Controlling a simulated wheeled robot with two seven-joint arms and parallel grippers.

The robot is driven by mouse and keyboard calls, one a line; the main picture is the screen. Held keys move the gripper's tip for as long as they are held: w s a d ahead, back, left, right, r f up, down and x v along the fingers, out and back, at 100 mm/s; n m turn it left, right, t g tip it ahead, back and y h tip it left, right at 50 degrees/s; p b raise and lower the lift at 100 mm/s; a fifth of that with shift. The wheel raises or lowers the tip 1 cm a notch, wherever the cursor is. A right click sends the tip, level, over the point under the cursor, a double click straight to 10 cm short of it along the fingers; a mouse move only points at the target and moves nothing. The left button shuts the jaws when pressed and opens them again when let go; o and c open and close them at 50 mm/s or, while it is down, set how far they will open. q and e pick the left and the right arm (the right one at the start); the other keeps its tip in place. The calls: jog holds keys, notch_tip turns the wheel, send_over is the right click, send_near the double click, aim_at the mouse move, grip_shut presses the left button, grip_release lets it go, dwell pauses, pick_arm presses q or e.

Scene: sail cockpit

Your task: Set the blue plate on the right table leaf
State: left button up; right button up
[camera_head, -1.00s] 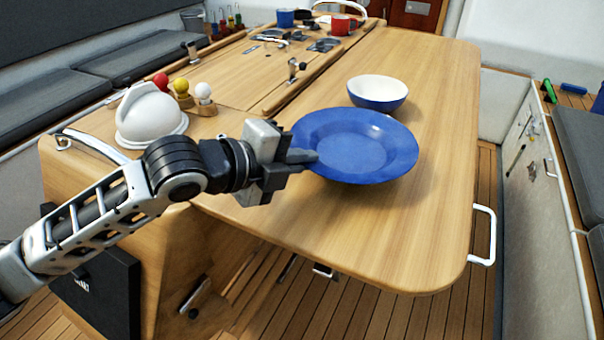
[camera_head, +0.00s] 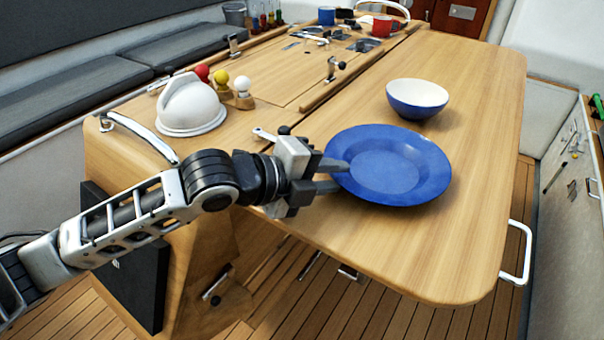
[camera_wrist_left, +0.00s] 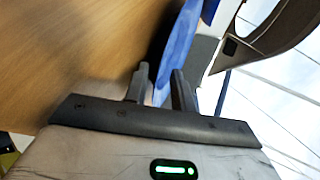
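The blue plate (camera_head: 388,170) lies face up, seemingly flat, on the right table leaf (camera_head: 470,200), near its front end. My left gripper (camera_head: 332,176) is at the plate's left rim. Its two fingers are apart, with the rim between or just beyond their tips; contact is not clear. In the left wrist view, the open fingers (camera_wrist_left: 160,86) stand on either side of the plate's blue edge (camera_wrist_left: 178,48). My right gripper is not in view.
A blue-and-white bowl (camera_head: 417,97) stands behind the plate. A white domed object (camera_head: 190,108) and red, yellow and white-topped pegs (camera_head: 222,80) stand left. Mugs (camera_head: 381,26) are farther back. A white rail (camera_head: 517,252) juts from the right edge. The leaf's right side is clear.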

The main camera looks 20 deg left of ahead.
pick_arm(q)
jog(key=b+v, duration=0.1)
jog(key=v, duration=0.8)
jog(key=shift+s+a, duration=0.1)
jog(key=shift+s, duration=0.05)
jog(key=shift+s+a+r, duration=0.35)
jog(key=shift+s+r, duration=0.05)
jog(key=shift+s, duration=0.1)
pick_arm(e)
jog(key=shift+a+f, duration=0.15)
pick_arm(q)
jog(key=shift+s, duration=0.1)
